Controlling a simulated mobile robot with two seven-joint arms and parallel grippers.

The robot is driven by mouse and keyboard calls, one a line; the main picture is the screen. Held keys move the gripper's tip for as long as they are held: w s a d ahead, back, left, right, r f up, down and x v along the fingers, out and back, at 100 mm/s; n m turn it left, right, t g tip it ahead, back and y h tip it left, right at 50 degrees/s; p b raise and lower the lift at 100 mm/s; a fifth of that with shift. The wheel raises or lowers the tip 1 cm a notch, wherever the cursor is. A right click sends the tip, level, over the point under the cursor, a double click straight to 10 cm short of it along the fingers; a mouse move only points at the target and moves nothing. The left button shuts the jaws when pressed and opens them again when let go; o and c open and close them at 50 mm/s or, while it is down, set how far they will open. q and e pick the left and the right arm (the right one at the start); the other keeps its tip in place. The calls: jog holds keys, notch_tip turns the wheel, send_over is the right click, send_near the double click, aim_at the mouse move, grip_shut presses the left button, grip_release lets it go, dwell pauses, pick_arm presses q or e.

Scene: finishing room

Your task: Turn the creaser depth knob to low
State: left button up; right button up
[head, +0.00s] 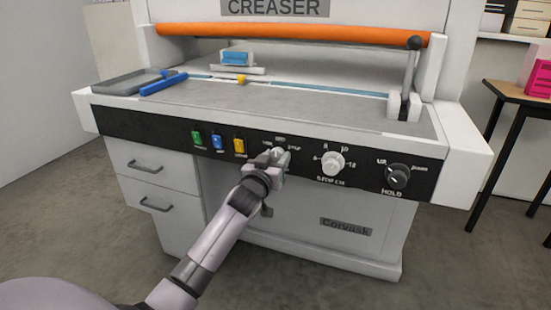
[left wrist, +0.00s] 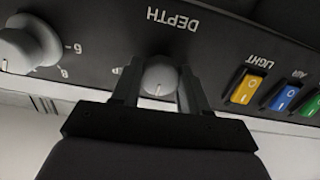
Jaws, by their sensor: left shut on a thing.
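The creaser (head: 290,95) is a large white machine with a black control panel (head: 118,125) along its front. My left gripper (head: 274,156) is at the panel and covers much of the depth knob in the head view. In the left wrist view the grey depth knob (left wrist: 160,77), under the upside-down word DEPTH, sits between the two dark fingers of my left gripper (left wrist: 158,88), which is shut on it. A pale pointer line shows on the knob's near side. Most of its position labels are hidden or too small to read. My right gripper is not in view.
Right of the gripper are a white stitch knob (head: 333,163) and a dark hold knob (head: 398,176). Left of it are a green switch (head: 197,138), a blue switch (head: 218,142) and a yellow switch (head: 239,146). An orange bar (head: 290,34) spans the machine above.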

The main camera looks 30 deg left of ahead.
pick_arm(q)
jog(key=n+p, duration=0.3)
jog(key=n, duration=0.2)
jog(key=shift+d+r+n+p, duration=0.1)
jog(key=shift+r+n+p, duration=0.05)
jog(key=shift+n+p, duration=0.8)
jog(key=shift+n, duration=0.65)
jog(key=shift+n+p, duration=0.55)
jog(key=shift+n, duration=0.85)
jog(key=o, duration=1)
jog(key=shift+s, duration=0.1)
